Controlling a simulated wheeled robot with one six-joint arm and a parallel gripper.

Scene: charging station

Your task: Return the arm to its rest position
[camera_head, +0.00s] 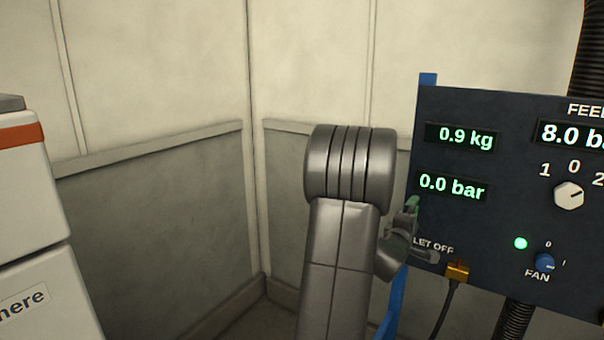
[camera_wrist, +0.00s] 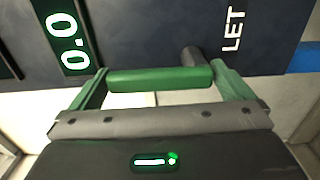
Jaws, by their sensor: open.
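My arm rises in the middle of the head view, its wrist bent towards the dark control panel (camera_head: 480,220). My gripper (camera_head: 411,224) is at the panel's left edge, near the "LET OFF" label and partly hidden by my arm. In the wrist view my gripper (camera_wrist: 158,72) is open, with a green finger on each side. A green bar (camera_wrist: 160,78) with a dark grey stub beside its right end lies across the space between the fingers. Whether the fingers touch it I cannot tell.
The panel has displays reading 0.9 kg (camera_head: 465,138) and 0.0 bar (camera_head: 452,187), a white knob (camera_head: 569,196) and a blue fan knob (camera_head: 545,262). A black cable (camera_head: 447,308) hangs below it. A white cabinet (camera_head: 35,220) stands at left. Pale walls meet behind my arm.

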